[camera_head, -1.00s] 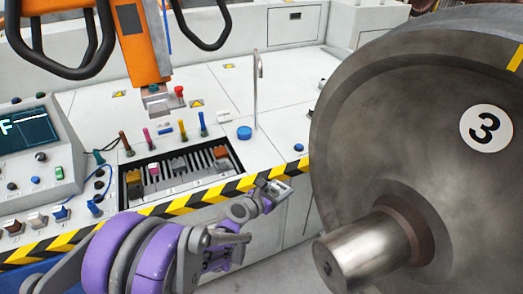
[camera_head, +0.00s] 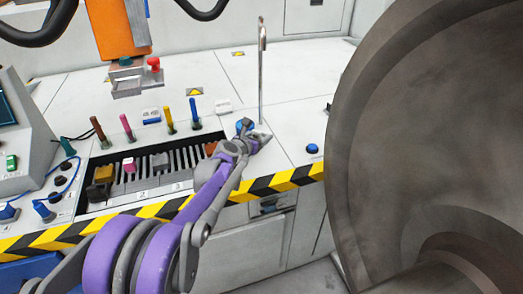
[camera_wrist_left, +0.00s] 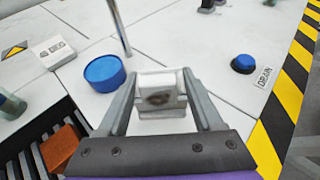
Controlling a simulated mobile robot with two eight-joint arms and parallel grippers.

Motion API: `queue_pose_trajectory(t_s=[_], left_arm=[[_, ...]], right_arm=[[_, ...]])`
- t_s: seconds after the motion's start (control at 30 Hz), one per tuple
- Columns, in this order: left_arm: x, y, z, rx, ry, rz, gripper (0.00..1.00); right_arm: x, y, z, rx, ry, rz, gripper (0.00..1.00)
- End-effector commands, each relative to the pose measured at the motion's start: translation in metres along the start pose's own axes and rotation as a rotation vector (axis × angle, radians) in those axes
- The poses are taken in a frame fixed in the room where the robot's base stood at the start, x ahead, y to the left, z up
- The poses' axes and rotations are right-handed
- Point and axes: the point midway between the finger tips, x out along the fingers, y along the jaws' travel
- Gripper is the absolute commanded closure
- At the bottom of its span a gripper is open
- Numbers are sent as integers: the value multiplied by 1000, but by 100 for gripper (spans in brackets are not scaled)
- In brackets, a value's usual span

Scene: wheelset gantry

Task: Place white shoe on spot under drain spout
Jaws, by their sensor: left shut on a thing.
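My left gripper (camera_head: 262,136) is over the white bench top, near the foot of the thin curved spout (camera_head: 261,75). In the left wrist view its fingers (camera_wrist_left: 160,103) are shut on a small white shoe (camera_wrist_left: 158,82) with a dark mark on its face. The spout's lower end (camera_wrist_left: 118,30) stands beyond and left of the shoe in that view. A round blue cap (camera_wrist_left: 104,72) sits left of the shoe near the spout; in the head view it is partly behind the gripper. I cannot tell whether the shoe touches the bench. My right gripper is not in view.
A blue button (camera_wrist_left: 243,63) labelled DRAIN is to the right. A slotted rack (camera_head: 150,170) with coloured blocks lies left of my arm, with several coloured pegs behind it. An orange machine head (camera_head: 118,35) hangs at the back. The large steel wheel (camera_head: 430,130) fills the right.

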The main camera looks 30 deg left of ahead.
Motion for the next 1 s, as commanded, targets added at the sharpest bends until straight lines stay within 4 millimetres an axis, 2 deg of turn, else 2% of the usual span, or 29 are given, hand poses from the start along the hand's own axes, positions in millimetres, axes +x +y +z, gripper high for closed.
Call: queue_pose_trajectory(t_s=[0.23, 0.4, 0.8, 0.83, 0.97, 1.0], left_arm=[[8, 0, -21, 0, 0, -1, 91], [16, 0, -44, -1, 0, -1, 91], [18, 0, -50, 0, 0, -1, 91], [18, 0, -49, 0, 0, -1, 29], [18, 0, -49, 0, 0, -1, 6], [18, 0, -49, 0, 0, -1, 3]], right_arm=[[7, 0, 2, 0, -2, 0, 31], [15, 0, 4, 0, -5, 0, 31], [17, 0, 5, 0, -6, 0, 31], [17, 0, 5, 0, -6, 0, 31], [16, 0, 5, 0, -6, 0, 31], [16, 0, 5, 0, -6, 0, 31]])
